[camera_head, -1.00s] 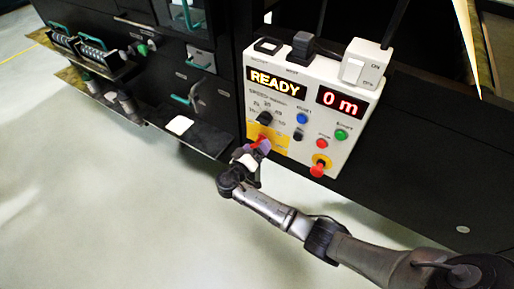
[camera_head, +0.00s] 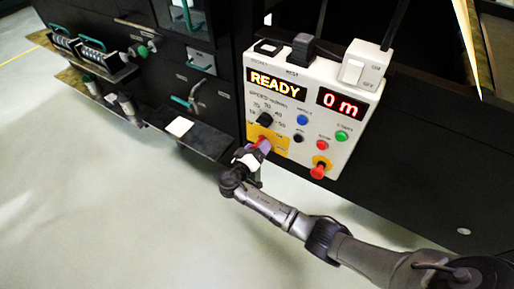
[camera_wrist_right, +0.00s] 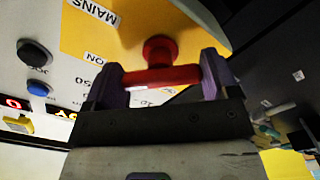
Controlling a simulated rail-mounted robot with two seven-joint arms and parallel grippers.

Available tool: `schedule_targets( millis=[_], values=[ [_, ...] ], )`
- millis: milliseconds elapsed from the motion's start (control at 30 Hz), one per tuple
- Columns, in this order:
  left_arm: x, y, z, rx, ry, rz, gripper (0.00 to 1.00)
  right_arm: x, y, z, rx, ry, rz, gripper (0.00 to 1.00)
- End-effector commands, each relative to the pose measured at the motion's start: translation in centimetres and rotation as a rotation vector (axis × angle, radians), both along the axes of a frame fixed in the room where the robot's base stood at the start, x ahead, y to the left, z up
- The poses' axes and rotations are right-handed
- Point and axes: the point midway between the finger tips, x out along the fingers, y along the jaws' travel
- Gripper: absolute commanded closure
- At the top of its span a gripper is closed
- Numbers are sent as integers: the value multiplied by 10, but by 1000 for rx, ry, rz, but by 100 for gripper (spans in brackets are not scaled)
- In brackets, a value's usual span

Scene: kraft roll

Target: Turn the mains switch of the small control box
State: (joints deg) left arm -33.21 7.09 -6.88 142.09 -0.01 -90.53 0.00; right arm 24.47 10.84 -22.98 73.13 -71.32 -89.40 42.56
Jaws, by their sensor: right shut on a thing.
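The small white control box (camera_head: 303,154) is at the centre of the head view, its display reading READY and 0 m. The red mains switch (camera_wrist_right: 160,76) has a bar-shaped handle on a yellow plate (camera_wrist_right: 92,38), with MAINS and ON labels showing beside it in the wrist view. My right gripper (camera_head: 262,148) is at the lower left of the box. Its purple fingers (camera_wrist_right: 162,80) are shut on the two ends of the red handle, which lies level between them in the wrist view. In the head view the gripper mostly hides the switch. My left gripper is not in view.
A black selector knob (camera_head: 265,119) sits just above my gripper. A red knob (camera_head: 318,171) on a yellow disc is at the box's lower right, below small coloured buttons. A black shelf with a white pad (camera_head: 179,126) is to the left. Open floor lies below.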

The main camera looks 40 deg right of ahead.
Motion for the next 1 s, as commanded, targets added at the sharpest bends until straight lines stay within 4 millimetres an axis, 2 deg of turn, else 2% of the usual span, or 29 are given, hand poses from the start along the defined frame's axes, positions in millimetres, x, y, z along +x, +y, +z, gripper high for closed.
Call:
schedule_targets(
  millis=[367,1000],
  values=[
    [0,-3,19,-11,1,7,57,0,0,4,-44,132,-2,43],
    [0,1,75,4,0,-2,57,0,0,6,-237,697,0,43]
  ],
)
